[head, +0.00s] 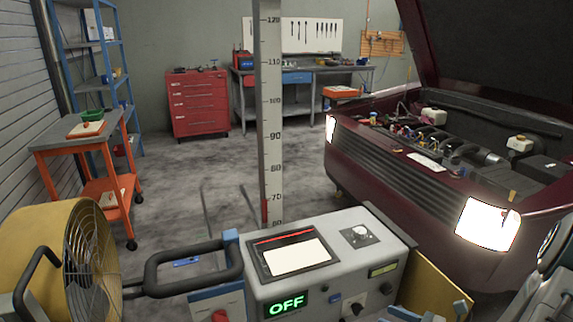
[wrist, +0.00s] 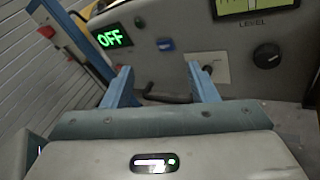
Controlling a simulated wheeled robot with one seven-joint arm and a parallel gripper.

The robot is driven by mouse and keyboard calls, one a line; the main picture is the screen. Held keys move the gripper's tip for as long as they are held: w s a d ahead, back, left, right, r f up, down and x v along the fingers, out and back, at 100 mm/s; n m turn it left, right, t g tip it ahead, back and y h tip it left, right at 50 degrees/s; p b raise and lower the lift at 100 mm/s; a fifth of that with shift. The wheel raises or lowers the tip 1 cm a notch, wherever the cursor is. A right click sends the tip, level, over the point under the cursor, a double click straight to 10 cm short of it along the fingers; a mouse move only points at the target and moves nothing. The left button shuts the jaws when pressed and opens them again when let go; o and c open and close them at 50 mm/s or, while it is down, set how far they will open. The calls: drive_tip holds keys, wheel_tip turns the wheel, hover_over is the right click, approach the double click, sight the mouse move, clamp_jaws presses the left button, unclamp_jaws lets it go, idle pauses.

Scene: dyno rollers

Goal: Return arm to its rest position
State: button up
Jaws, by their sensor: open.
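My gripper (wrist: 160,82) shows in the wrist view as two blue fingers, apart and with nothing held between them. The fingers are in front of the grey control console (wrist: 180,20), by a white plate with a dark switch (wrist: 207,69); I cannot tell whether they touch it. In the head view, blue finger parts of my gripper (head: 431,313) show at the bottom edge, close to the console (head: 330,250). Its display (head: 287,305) reads OFF in green and shows in the wrist view too (wrist: 114,36). Part of my arm (head: 545,295) shows at the lower right.
A maroon car (head: 395,180) with its hood up and headlights lit stands at the right. A yellow fan (head: 50,250) is at the lower left, with an orange cart (head: 95,180) behind it. A scaled post (head: 270,120) rises behind the console.

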drive_tip(key=s+a+r+n+g+h+p, duration=0.45)
drive_tip(key=s+a+r+n+g, duration=0.6)
drive_tip(key=n, duration=0.65)
wheel_tip(320, 180, up, 14)
drive_tip(key=s+n+t+h+p, duration=0.2)
drive_tip(key=n+h+p, duration=0.2)
drive_tip(key=n+h, duration=0.4)
drive_tip(key=a+n, duration=0.1)
drive_tip(key=n, duration=0.3)
drive_tip(key=shift+f+t, duration=0.2)
drive_tip(key=shift+t, duration=0.15)
